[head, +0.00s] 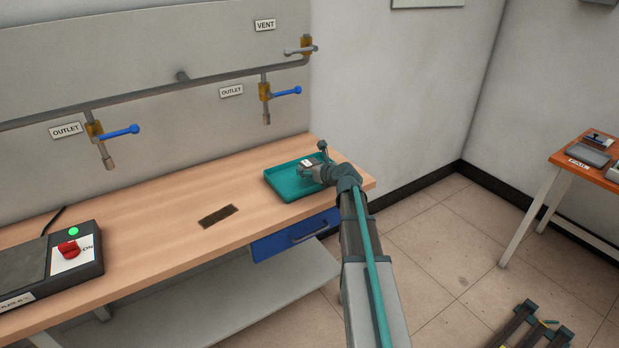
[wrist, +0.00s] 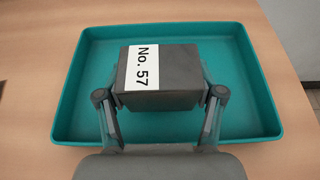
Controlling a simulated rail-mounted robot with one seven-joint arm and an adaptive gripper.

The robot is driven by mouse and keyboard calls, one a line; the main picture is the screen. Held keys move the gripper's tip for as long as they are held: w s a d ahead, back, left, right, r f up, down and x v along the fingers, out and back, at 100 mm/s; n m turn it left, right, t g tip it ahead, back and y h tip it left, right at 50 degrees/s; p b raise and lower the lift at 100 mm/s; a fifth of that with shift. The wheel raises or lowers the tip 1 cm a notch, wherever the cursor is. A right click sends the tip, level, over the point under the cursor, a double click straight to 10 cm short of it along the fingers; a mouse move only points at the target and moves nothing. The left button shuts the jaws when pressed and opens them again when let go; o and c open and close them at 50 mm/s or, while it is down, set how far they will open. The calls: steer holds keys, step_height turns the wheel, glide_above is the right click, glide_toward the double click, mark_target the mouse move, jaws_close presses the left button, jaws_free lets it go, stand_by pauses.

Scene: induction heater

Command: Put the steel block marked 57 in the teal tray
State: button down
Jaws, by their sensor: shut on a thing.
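The steel block (wrist: 180,71) is dark grey with a white label reading "No. 57". In the wrist view it sits between the two fingers of my gripper (wrist: 163,102), which is shut on its sides. The teal tray (wrist: 253,65) spreads around and beneath the block, with its rim on all sides. I cannot tell whether the block touches the tray floor. In the head view the teal tray (head: 283,187) lies at the right end of the wooden bench, and my gripper (head: 309,169) is over it with the block (head: 306,162) partly hidden.
The bench (head: 150,235) has a dark vent patch (head: 217,216). A heater box with a red knob (head: 68,249) and green light stands at the left. Pipes with blue-handled valves (head: 120,132) run along the back wall. An orange table (head: 585,165) is at the far right.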

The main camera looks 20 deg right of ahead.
mark_target(310, 183)
steer(key=shift+w+f, duration=0.15)
steer(key=shift+w, duration=0.1)
steer(key=shift+w+d+f, duration=0.1)
steer(key=shift+w+f, duration=0.05)
steer(key=shift+f, duration=1.6)
steer(key=shift+f, duration=0.15)
steer(key=shift+c, duration=0.8)
jaws_free()
steer(key=v, duration=1.2)
steer(key=shift+b, duration=0.35)
